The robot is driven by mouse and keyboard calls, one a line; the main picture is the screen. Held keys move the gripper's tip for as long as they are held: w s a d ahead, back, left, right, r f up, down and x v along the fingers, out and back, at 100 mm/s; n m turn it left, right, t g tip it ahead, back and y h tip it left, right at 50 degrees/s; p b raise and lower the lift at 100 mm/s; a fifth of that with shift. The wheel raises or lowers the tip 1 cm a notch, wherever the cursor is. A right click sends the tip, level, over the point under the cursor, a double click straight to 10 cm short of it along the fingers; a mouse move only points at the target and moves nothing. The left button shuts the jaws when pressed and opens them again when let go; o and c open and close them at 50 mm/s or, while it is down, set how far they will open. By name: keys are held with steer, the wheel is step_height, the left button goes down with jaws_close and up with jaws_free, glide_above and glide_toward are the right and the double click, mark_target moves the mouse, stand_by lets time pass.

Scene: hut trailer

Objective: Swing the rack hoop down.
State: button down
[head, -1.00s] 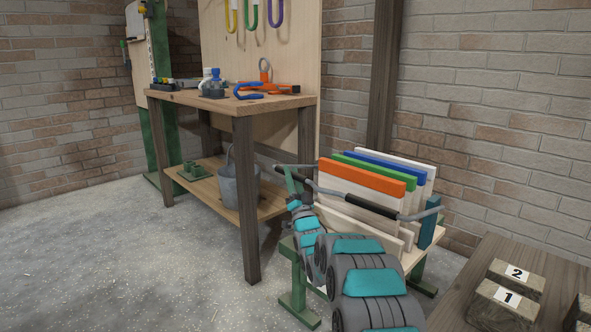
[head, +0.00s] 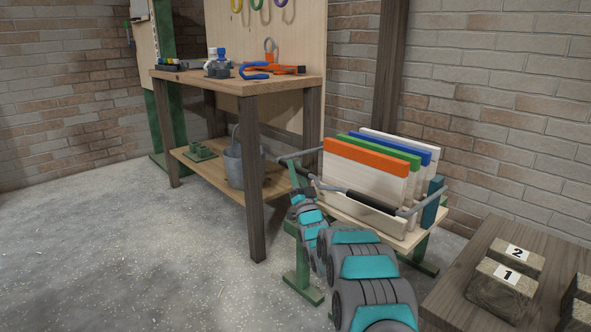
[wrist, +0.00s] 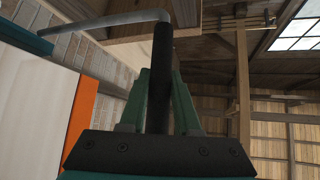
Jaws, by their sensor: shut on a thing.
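The rack hoop is a grey bent bar with a black grip (head: 372,203). It runs across the front of the board rack (head: 428,238), level with the lower part of the boards. In the wrist view, the black grip (wrist: 161,75) stands between my green fingers, and the grey bar bends left above it. My gripper (head: 297,180) is at the left part of the hoop in the head view, and it also shows in the wrist view (wrist: 160,110), shut on the hoop. The finger contact is partly hidden.
Boards with orange (head: 365,157), green and blue edges stand upright in the rack. A workbench (head: 235,86) with tools and a bucket (head: 240,165) is to the left. A low table (head: 455,300) with numbered blocks (head: 498,286) is at right. The floor at left is clear.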

steer(key=c, duration=0.6)
jaws_free()
steer(key=shift+p+v, duration=0.45)
steer(key=shift+v, duration=3.5)
